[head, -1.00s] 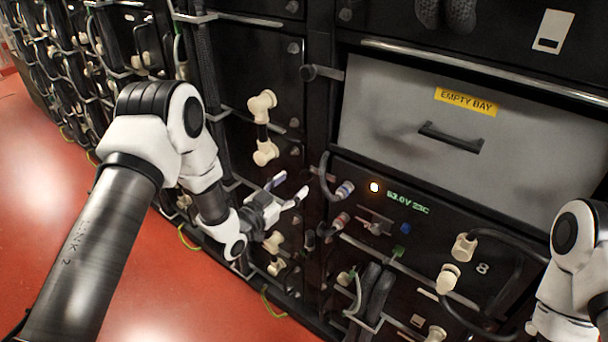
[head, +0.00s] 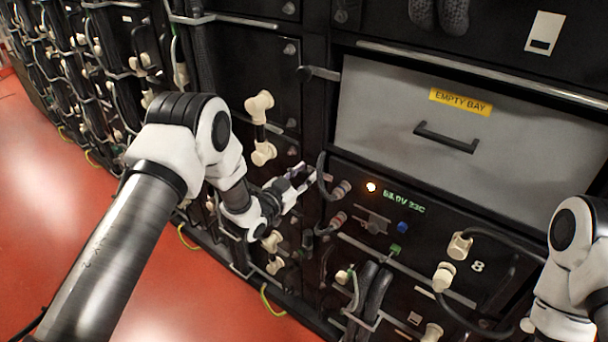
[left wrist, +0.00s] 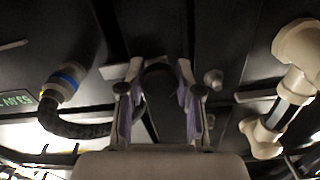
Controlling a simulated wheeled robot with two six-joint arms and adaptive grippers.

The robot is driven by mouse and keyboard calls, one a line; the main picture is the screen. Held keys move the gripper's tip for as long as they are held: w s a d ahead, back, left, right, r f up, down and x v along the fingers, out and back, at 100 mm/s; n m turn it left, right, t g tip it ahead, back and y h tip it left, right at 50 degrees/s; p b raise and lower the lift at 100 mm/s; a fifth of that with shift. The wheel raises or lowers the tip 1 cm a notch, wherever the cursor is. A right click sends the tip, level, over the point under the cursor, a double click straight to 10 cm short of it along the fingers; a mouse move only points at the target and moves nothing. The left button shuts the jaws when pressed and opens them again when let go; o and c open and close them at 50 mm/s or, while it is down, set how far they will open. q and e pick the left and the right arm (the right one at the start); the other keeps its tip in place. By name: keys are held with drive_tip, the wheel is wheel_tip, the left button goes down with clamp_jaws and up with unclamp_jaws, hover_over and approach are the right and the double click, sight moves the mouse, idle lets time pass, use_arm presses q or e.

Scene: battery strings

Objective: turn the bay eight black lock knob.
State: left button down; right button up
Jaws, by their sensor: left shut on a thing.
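Bay eight is the black front panel (head: 462,213) with the number 8, a lit orange lamp and a green readout, below the grey empty bay. My left gripper (head: 303,178) reaches in from the left to the panel's upper left edge. In the left wrist view its two fingers (left wrist: 158,85) are shut on either side of a dark round knob (left wrist: 158,76), the black lock knob. In the head view the knob is mostly hidden by the fingers. My right arm shows at the right edge, its gripper out of view.
A black cable with a blue-ringed plug (left wrist: 65,82) is close beside the left gripper. A cream connector link (head: 262,128) is to its left in the head view. Cream plugs (head: 460,245) and cables sit lower right. Red floor (head: 200,300) is open at lower left.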

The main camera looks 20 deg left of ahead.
use_arm(q)
drive_tip(key=shift+n, duration=0.4)
drive_tip(key=n+b, duration=0.1)
drive_tip(key=n, duration=0.2)
drive_tip(key=n+b, duration=0.1)
drive_tip(key=n, duration=0.8)
drive_tip(key=shift+a+b, duration=0.1)
drive_tip(key=shift+b, duration=0.3)
drive_tip(key=n, duration=0.5)
drive_tip(key=c, duration=0.8)
unclamp_jaws()
drive_tip(key=shift+w+f, duration=0.1)
drive_tip(key=shift+o, duration=0.2)
